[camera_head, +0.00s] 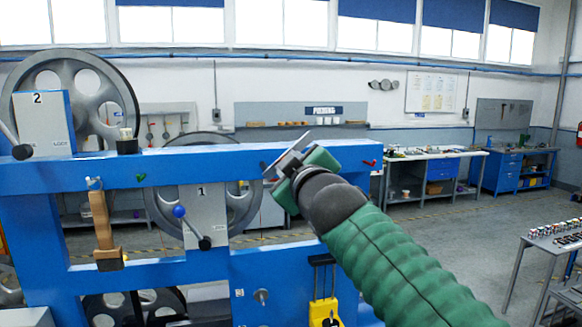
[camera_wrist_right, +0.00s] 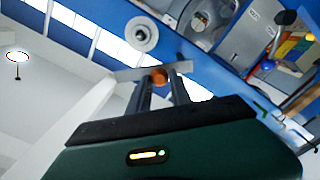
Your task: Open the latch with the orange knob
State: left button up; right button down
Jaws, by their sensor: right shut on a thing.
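The orange knob (camera_wrist_right: 159,77) shows in the right wrist view between my two dark finger tips. A flat grey metal bar (camera_wrist_right: 182,67) lies right behind the knob. In the head view my right arm comes in from the lower right, and my right gripper (camera_head: 287,168) is at the front of the blue frame's top beam. A tilted grey plate (camera_head: 290,151) shows at its tip there; the knob is hidden in that view. My right gripper is shut on the orange knob. My left gripper is not in view.
The blue frame (camera_head: 200,160) carries large grey pulleys (camera_head: 75,85), a blue-knobbed lever (camera_head: 180,211), a black-knobbed lever (camera_head: 22,152) and a hanging wooden-handled tool (camera_head: 103,225). A yellow part (camera_head: 324,312) sits below my right arm.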

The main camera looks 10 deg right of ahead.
jog(key=a+n, duration=0.1)
jog(key=n, duration=0.2)
jog(key=a+n, duration=0.1)
jog(key=n, duration=0.3)
jog(key=a+n+p, duration=0.1)
jog(key=a+n, duration=0.1)
jog(key=n, duration=0.2)
jog(key=shift+r, duration=0.4)
jog(key=shift+a+f+n, duration=0.15)
jog(key=shift+n, duration=0.15)
jog(key=c, duration=1.4)
grip_release()
jog(key=shift+c, duration=0.2)
jog(key=shift+o, duration=1.2)
jog(key=shift+w+a, duration=0.1)
